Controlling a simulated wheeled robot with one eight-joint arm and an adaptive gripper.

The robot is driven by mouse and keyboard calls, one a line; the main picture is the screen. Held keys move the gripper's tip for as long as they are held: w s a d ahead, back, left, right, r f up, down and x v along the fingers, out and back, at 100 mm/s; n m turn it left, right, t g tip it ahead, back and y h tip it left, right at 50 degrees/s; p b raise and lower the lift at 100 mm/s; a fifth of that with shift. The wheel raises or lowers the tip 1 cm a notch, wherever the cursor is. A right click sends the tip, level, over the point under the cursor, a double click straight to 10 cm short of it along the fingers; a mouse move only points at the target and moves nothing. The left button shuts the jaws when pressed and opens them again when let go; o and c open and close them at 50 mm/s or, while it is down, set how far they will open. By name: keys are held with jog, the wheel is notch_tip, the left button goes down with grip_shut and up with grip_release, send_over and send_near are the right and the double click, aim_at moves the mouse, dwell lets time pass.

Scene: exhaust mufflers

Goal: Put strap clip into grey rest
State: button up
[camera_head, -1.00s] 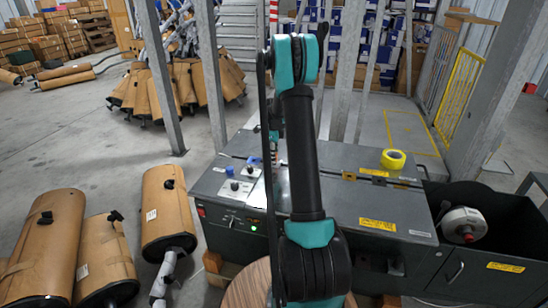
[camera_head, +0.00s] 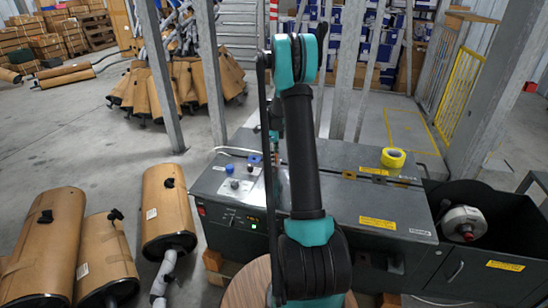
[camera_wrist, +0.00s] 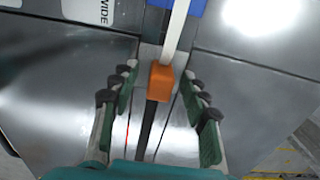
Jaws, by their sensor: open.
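In the wrist view, an orange block (camera_wrist: 160,82), which looks like the strap clip, sits in the middle over a dark slot. A white strap runs up from it towards a blue part at the top edge. My gripper (camera_wrist: 158,98) is open, with its green-and-black fingers to the left and right of the block, apart from it. A small grey piece (camera_wrist: 150,53) shows just behind the block; I cannot tell whether it is the grey rest.
The grey strapping machine (camera_head: 385,205) has a flat metal top. A dark bin (camera_head: 490,205) adjoins on the right.

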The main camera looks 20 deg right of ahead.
jog(key=shift+r, duration=0.1)
notch_tip(320, 180, up, 12)
dwell(0.5)
